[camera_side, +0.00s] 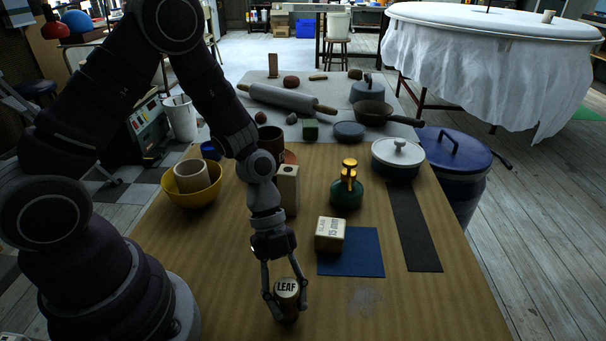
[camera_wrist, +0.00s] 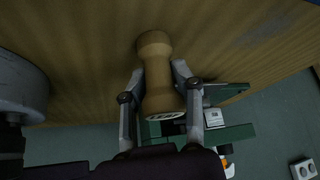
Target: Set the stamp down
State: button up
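The stamp (camera_side: 287,299) is a spool-shaped wooden piece with LEAF printed on its pale top. It stands upright near the front edge of the wooden table. My gripper (camera_side: 286,300) has one finger on each side of it and is shut on it. In the wrist view the stamp (camera_wrist: 158,75) sits between the fingertips (camera_wrist: 158,70), held around its narrower middle. Its far end is at or very near the table top; I cannot tell whether it touches.
A lettered block (camera_side: 330,236) stands at the corner of a blue mat (camera_side: 355,255) to the right. Behind are a green bottle (camera_side: 346,193), a dark strip (camera_side: 415,225), a white-lidded pot (camera_side: 398,160) and a yellow bowl (camera_side: 193,188). Bare table lies between stamp and mat.

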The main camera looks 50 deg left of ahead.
jog(key=o, duration=0.5)
jog(key=shift+c, duration=0.2)
jog(key=shift+r, duration=0.1)
jog(key=a+r+n+t+y, duration=0.3)
jog(key=a+r+n, duration=0.2)
jog(key=r+n, duration=0.4)
jog(key=s+a+r+n+t+y, duration=0.1)
jog(key=a+r+n+t+y, duration=0.2)
jog(key=r+n, duration=0.7)
jog(key=shift+s+a+n+t, duration=0.25)
jog(key=shift+a+n+t, duration=0.55)
jog(key=shift+a+n, duration=0.45)
